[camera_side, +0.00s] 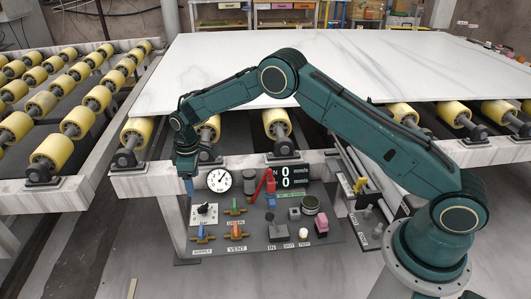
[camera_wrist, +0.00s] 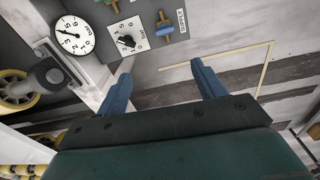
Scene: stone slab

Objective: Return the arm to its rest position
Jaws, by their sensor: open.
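My gripper (camera_wrist: 158,92) has two blue fingers spread apart with nothing between them in the wrist view. In the side view my gripper (camera_side: 188,186) points down in front of the roller table's frame, just left of a round white dial gauge (camera_side: 219,180). The green arm arches from its round base at lower right over the slab's front edge. In the wrist view the gauge (camera_wrist: 73,35) and a black rotary knob (camera_wrist: 126,41) lie beyond the fingers at upper left, apart from them.
A control panel (camera_side: 262,247) with valves, levers and buttons sits below the gripper. A white stone slab (camera_side: 350,60) lies on yellow rollers (camera_side: 277,122) behind. Another roller conveyor (camera_side: 55,150) stands at left. The floor (camera_side: 135,250) at lower left is mostly clear.

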